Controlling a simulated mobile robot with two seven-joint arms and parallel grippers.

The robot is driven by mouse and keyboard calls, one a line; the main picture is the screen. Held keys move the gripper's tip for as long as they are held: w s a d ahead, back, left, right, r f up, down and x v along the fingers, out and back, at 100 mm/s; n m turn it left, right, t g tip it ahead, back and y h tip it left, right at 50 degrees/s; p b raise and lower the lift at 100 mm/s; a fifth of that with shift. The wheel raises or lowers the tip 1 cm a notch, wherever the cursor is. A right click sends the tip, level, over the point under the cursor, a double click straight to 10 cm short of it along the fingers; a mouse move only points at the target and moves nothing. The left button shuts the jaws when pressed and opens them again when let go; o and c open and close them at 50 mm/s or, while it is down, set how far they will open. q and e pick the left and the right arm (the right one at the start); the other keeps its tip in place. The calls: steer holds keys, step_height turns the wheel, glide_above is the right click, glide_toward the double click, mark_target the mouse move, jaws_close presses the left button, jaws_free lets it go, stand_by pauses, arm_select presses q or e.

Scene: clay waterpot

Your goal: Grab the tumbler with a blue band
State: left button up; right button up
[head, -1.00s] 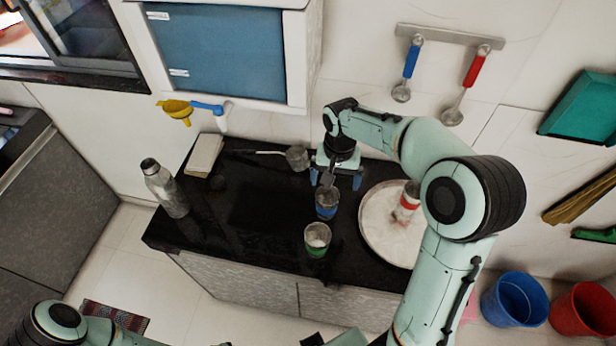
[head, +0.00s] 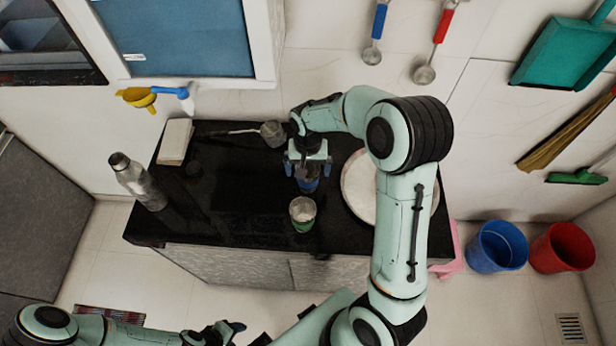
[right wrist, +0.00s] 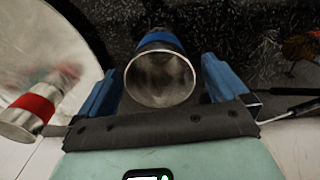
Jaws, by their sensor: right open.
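The tumbler with a blue band (head: 308,184) stands on the black counter in the head view, partly covered by my right gripper. In the right wrist view this steel tumbler (right wrist: 160,78) shows its open mouth, with the blue band beyond the rim. My right gripper (head: 307,171) is open over it. In the right wrist view the blue fingers of this gripper (right wrist: 160,66) are on either side of the tumbler, with a visible gap on the right. My left gripper (head: 226,331) is at the bottom edge of the head view, and its jaws are unclear.
A green-banded tumbler (head: 303,214) stands just in front. A red-banded tumbler (right wrist: 36,112) is on the round plate (head: 356,184) to the right. A ladle (head: 270,133) lies behind. A bottle (head: 136,181) stands at the left; the counter between is mostly clear.

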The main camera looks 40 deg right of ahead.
mark_target(308, 177)
steer(key=shift+f, duration=1.5)
steer(key=c, duration=1.1)
steer(key=shift+o, duration=0.2)
steer(key=shift+r, duration=0.2)
